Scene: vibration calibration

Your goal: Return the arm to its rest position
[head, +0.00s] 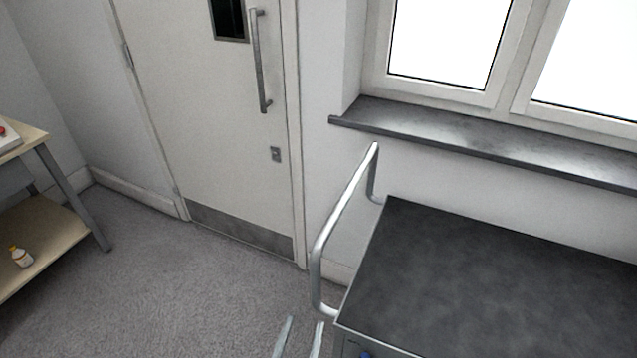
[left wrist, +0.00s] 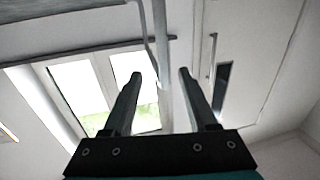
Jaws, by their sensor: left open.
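My left gripper (head: 300,337) shows at the bottom edge of the head view, only its two fingers in sight. The fingers are apart with nothing between them. They are in front of the dark-topped cart (head: 480,285), just left of its near corner and below the foot of its handle. In the left wrist view the two dark fingers (left wrist: 158,82) are spread and empty, and the window and door appear behind them. The rest of the left arm is hidden in the head view. My right gripper is not in view.
The cart's metal rail handle (head: 341,215) stands close to the gripper. A wooden shelf table (head: 42,222) with a small bottle (head: 21,257) is at the left. A closed door (head: 215,120) and a window sill (head: 480,138) are behind. The carpet (head: 190,290) is clear.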

